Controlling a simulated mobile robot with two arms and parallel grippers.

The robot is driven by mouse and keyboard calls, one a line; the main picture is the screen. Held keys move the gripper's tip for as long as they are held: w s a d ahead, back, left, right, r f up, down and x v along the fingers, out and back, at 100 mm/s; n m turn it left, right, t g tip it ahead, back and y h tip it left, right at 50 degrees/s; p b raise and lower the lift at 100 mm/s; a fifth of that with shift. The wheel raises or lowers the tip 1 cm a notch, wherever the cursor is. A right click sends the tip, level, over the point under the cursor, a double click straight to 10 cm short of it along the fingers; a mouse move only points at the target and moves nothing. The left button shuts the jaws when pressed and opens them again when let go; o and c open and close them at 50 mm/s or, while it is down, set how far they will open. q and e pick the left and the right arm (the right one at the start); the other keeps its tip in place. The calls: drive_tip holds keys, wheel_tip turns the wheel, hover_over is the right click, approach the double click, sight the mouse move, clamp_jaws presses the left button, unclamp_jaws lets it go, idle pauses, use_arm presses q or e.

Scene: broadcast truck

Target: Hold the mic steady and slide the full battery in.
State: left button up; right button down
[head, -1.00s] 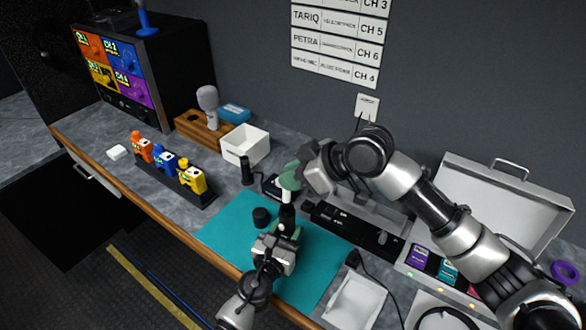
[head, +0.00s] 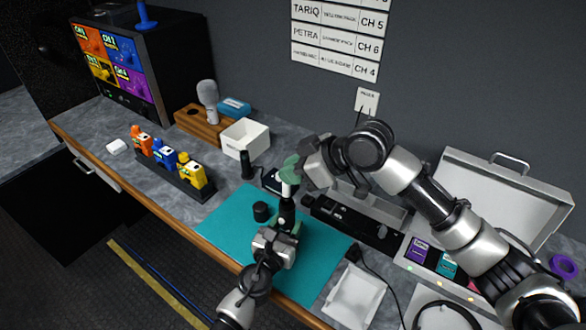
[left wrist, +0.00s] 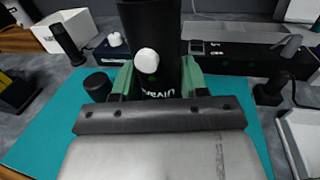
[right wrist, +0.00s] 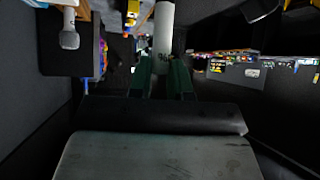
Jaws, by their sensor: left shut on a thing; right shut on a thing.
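The black handheld mic body (head: 287,212) stands roughly upright above the teal mat. My left gripper (head: 284,230) is shut around it. The left wrist view shows the mic (left wrist: 152,25) between green finger pads, with pale lettering and a round white spot on it. My right gripper (head: 291,167) is shut on a white cylindrical battery (head: 287,189), directly above the mic. The right wrist view shows the battery (right wrist: 164,28) between the green fingers. Its lower end meets the mic's top in the head view; I cannot tell how far it is inside.
A short black cap (head: 261,211) stands on the teal mat (head: 225,222). Behind are a dark cylinder (head: 247,165), a white box (head: 245,139) and a long black unit (head: 350,222). Bodypacks (head: 165,154) stand left; a white tray (head: 354,297) and open case (head: 505,205) are right.

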use_arm(q)
drive_tip(key=shift+f, duration=0.1)
use_arm(e)
drive_tip(key=shift+f, duration=2)
drive_tip(key=c, duration=1)
unclamp_jaws()
drive_tip(key=shift+d, duration=0.1)
drive_tip(key=v, duration=1.2)
use_arm(q)
drive_tip(key=o, duration=1.2)
